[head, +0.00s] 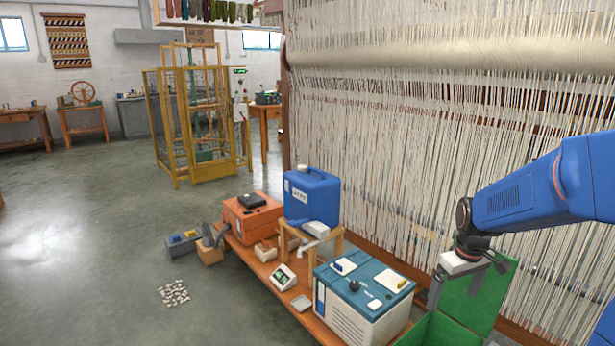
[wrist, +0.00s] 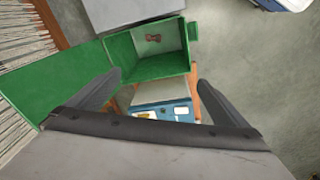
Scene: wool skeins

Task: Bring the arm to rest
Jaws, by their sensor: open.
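My blue arm (head: 545,185) reaches in from the right in the head view, with its wrist bent down. My gripper (head: 462,275) hangs in front of the raised lid of a green box (head: 490,295). In the wrist view my gripper (wrist: 160,82) has its two dark fingers spread wide, with nothing between them. The green box (wrist: 148,72) stands open beyond the fingertips, with a small brown item (wrist: 153,38) inside. I cannot tell the exact gap between fingers and box.
A low wooden bench (head: 240,250) holds a blue-topped cooler (head: 345,310), a blue canister (head: 311,200) and an orange case (head: 251,219). A large loom with white warp threads (head: 400,150) stands close behind. Small pale pieces (head: 174,293) lie on the floor; the left floor is clear.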

